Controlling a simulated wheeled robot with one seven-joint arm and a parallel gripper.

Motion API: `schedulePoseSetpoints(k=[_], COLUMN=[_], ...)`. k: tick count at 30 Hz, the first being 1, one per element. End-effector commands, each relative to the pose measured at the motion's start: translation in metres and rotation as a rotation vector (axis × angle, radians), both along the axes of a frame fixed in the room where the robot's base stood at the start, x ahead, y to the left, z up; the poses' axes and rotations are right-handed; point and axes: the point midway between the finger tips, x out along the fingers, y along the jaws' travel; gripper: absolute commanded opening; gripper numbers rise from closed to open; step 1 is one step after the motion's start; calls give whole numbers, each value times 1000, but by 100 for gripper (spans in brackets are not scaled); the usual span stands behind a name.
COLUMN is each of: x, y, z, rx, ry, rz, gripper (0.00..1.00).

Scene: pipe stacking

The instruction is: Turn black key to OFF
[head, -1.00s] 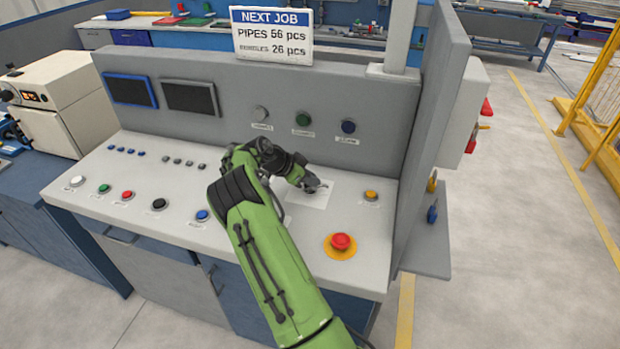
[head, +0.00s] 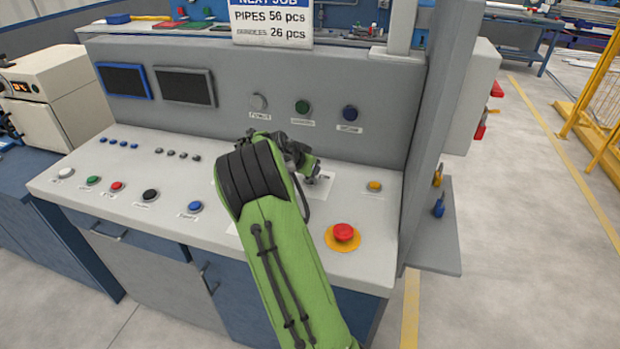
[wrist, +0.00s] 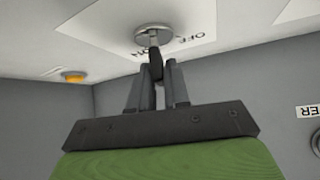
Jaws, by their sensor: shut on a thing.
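The black key (wrist: 155,62) stands out from a round silver lock (wrist: 155,33) in the wrist view, which looks at the panel upside down. A white label with OFF (wrist: 196,42) and ON lettering lies around the lock. My gripper (wrist: 157,74) is shut on the key, with one finger on each side of it. In the head view my gripper (head: 316,172) reaches down to the panel top at the white label (head: 322,188). There the arm and gripper hide most of the key and lettering.
A red emergency button (head: 343,233) on a yellow base and a yellow button (head: 374,186) sit right of the arm. Several coloured buttons line the panel's front left. The upright back panel (head: 215,110) and grey side wall (head: 440,130) bound the space.

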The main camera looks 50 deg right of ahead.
Motion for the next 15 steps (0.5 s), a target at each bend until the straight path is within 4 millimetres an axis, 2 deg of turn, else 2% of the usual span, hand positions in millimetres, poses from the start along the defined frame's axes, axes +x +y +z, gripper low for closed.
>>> schedulePoseSetpoints(k=[15], x=[-1], y=[-2], z=[-1], rx=[-3], ry=[-4], rz=[487], gripper=[0])
